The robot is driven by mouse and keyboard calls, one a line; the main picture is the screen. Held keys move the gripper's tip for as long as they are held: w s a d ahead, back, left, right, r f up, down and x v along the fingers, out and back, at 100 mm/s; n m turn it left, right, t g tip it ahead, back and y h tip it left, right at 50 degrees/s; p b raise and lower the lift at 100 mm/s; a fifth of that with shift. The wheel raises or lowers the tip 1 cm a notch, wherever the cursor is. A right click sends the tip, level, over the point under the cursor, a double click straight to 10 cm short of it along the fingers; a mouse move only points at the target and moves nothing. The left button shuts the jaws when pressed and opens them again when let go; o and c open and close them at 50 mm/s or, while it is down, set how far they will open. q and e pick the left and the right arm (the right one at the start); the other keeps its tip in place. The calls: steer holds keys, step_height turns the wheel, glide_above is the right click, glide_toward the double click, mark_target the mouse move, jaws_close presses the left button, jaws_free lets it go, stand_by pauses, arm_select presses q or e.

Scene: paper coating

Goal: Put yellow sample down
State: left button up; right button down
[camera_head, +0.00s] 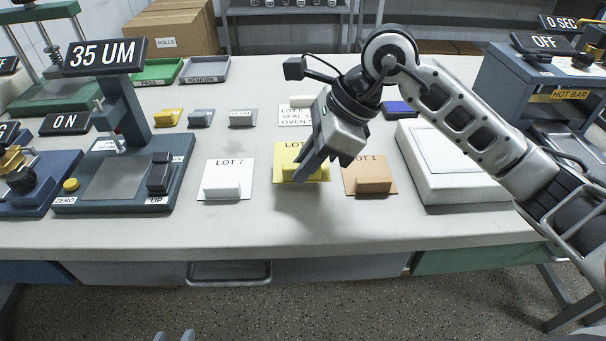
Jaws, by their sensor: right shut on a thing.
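The yellow sample (291,152), a flat card with a raised block and a partly covered "LOT" label, is in the middle of the table (250,228). It lies between the white LOT 7 sample (236,168) and the orange-brown LOT 1 sample (384,183). My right gripper (308,172) reaches in from the right, points down and is shut on the yellow sample, hiding part of it. I cannot tell whether the card touches the table. Only the tips of my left gripper (174,337) show at the bottom edge, apart and empty.
A thickness gauge (116,180) reading "35 UM" stands at left. A white balance-like box (455,190) stands right of LOT 1. Small blocks (243,118) and a white note card (293,113) lie behind. The table front is clear.

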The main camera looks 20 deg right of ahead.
steer(key=shift+w+a+f, duration=0.1)
steer(key=shift+w+f, duration=0.1)
steer(key=shift+f, duration=0.8)
steer(key=shift+w+f, duration=0.2)
steer(key=shift+f, duration=0.8)
steer(key=shift+f, duration=0.15)
steer(key=c, duration=1.4)
jaws_free()
steer(key=shift+r+p, duration=0.3)
steer(key=v, duration=1.1)
steer(key=shift+r, duration=0.35)
steer(key=shift+s+f, duration=0.1)
steer(key=shift+s, duration=0.05)
